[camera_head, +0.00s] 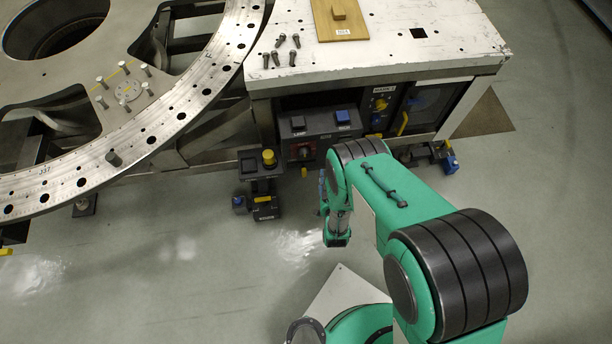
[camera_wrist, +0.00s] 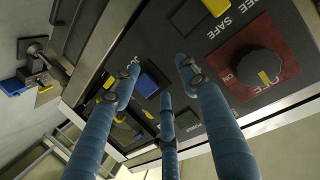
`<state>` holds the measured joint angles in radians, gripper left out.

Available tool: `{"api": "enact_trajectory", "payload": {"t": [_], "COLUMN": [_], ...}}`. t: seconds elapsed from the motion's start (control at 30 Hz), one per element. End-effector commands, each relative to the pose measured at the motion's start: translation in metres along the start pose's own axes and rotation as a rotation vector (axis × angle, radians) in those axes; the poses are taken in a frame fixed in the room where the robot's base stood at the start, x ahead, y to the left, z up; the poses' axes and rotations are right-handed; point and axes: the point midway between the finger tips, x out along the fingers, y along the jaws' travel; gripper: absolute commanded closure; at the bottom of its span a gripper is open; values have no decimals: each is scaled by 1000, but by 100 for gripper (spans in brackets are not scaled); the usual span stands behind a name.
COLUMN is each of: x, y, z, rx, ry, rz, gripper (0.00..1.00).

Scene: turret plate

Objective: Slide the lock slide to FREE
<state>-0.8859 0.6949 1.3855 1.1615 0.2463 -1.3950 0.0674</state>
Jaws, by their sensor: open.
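In the wrist view, FREE and SAFE labels are printed on a dark panel (camera_wrist: 205,45). A yellow piece (camera_wrist: 215,6) beside them at the top edge appears to be the lock slide's handle. It is cut off by the picture edge, so I cannot tell its setting for certain. My gripper (camera_wrist: 158,84) has its blue fingers spread and empty in front of the panel, apart from the yellow piece. In the head view, my gripper (camera_head: 323,190) is small and partly hidden by my green arm, in front of the bench.
A black knob on a red plate (camera_wrist: 260,70) and a blue button (camera_wrist: 152,80) are close to the fingers. A yellow-topped black block (camera_head: 268,158) stands left of the panel. The large ring plate (camera_head: 190,105) is farther left. Open floor lies in front.

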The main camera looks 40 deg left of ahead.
Motion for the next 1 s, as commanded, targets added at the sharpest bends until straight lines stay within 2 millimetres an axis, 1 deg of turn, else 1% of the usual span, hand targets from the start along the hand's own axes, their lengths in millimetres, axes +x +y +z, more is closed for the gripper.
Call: {"api": "enact_trajectory", "payload": {"t": [0.03, 0.1, 0.2, 0.3, 0.43, 0.5, 0.6, 1.0], "x": [-11, -27, -50, -73, -93, -99, -102, -101], "y": [-15, -32, -51, -64, -74, -77, -78, -78], "z": [16, 30, 47, 59, 68, 70, 71, 70], "rx": [-11, -23, -38, -50, -59, -61, -62, -62], "ry": [27, 75, 140, 196, 244, 260, 270, 270], "rz": [-24, -51, -87, -118, -145, -153, -157, -157], "gripper": [56, 56, 56, 56, 56, 56, 56, 56]}}
